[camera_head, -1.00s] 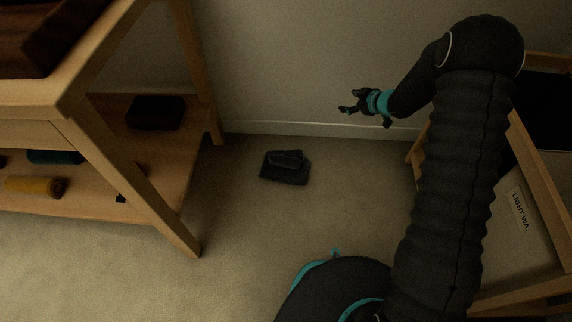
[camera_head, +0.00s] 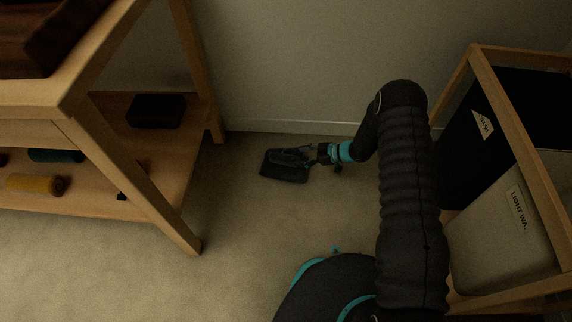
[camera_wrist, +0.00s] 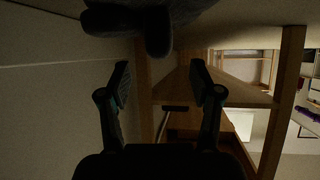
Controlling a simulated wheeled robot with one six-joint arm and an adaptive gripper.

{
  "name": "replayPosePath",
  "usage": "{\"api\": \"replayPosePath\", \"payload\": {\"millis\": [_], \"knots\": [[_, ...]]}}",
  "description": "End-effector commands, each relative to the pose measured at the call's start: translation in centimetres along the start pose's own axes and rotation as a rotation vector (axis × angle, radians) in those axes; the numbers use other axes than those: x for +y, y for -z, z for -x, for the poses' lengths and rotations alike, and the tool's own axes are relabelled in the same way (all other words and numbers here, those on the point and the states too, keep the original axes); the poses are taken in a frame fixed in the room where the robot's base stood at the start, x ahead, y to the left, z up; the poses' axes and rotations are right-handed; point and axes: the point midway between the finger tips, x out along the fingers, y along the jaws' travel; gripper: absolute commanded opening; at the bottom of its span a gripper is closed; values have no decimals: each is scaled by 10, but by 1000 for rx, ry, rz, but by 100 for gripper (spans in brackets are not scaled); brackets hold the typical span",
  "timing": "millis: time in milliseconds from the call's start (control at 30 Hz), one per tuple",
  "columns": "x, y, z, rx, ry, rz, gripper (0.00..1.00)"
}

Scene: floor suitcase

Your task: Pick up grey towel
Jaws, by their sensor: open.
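The grey towel (camera_head: 282,168) looks dark, nearly black, and lies folded on the carpet near the back wall. My gripper (camera_head: 312,153) is low at its right side, with the fingertips at or very close to its right edge. I cannot tell whether they touch it. In the wrist view my gripper (camera_wrist: 160,78) is open, with nothing seen between its two fingers. A dark rounded shape, apparently the towel (camera_wrist: 150,22), fills the top of that view, beyond the fingertips.
A wooden shelf unit (camera_head: 180,225) stands at left, with a dark folded item (camera_head: 155,111), a teal roll (camera_head: 55,156) and a yellow roll (camera_head: 36,185) on its lower shelf. A wooden-framed laundry hamper (camera_head: 500,225) stands at right. Carpet (camera_head: 235,240) in front of the towel is clear.

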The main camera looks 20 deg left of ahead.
Motion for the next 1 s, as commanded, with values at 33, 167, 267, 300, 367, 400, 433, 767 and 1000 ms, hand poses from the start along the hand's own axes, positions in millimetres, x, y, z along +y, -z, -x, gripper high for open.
{"api": "replayPosePath", "payload": {"millis": [33,167,267,300,367,400,433,767,1000], "knots": [[0,-1,-9,0,1,0,64],[0,0,-24,0,0,1,64],[1,0,-28,1,-2,0,64],[1,0,-30,0,-2,0,64],[1,0,-32,0,-2,0,64],[0,0,-34,0,-1,0,64],[0,-1,-37,0,0,0,64],[0,-2,-79,0,-1,0,64],[1,-2,-81,0,-2,-1,64]]}}
